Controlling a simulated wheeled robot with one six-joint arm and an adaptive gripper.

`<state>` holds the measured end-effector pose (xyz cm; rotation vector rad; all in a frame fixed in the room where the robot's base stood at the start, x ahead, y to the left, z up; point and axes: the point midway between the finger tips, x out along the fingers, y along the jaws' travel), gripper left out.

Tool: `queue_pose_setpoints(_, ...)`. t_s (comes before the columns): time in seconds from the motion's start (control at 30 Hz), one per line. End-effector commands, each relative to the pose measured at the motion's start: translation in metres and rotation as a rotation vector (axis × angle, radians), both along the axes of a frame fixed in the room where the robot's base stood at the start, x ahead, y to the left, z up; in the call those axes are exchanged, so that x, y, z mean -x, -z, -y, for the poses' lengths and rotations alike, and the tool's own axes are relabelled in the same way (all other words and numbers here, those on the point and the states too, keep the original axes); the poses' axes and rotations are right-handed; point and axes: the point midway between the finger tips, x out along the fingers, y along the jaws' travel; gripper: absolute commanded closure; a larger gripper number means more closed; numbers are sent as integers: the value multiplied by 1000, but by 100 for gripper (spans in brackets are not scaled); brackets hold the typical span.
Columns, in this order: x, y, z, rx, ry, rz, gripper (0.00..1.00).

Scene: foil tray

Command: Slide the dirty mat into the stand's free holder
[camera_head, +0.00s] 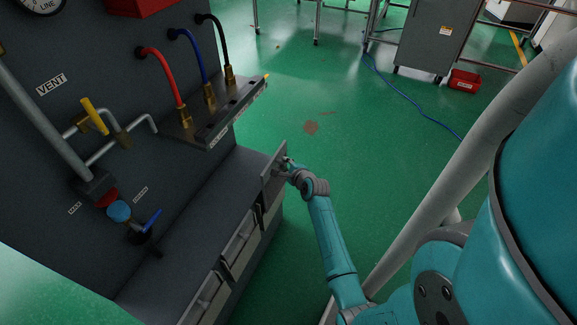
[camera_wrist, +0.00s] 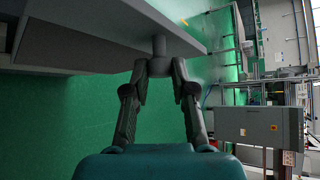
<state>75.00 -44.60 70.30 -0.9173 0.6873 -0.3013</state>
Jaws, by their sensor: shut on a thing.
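My gripper (camera_head: 288,164) is at the right end of the grey machine's low base. In the wrist view its fingertips (camera_wrist: 160,66) are closed on a short grey handle (camera_wrist: 159,45). The handle joins a flat grey panel (camera_wrist: 85,28), which also shows edge-on in the head view (camera_head: 270,182), standing upright at the base's far corner. Two more grey fronts with bar handles (camera_head: 238,240) (camera_head: 207,297) line the same side of the base. I cannot make out a dirty mat or a stand with holders in either view.
The machine's shelf (camera_head: 215,118) carries red, blue and black hoses. Valves and pipes (camera_head: 105,130) are on its wall. The green floor (camera_head: 350,150) beyond is open, with a blue cable (camera_head: 400,88), a red bin (camera_head: 464,80) and a grey cabinet (camera_head: 432,40) farther back.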

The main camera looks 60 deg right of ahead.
Motion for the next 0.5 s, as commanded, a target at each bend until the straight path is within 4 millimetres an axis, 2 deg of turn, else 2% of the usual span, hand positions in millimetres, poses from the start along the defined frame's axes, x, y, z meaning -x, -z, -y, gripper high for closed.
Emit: queue_pose_setpoints(0.5,-18,-1,-2,-1,0,1,100)
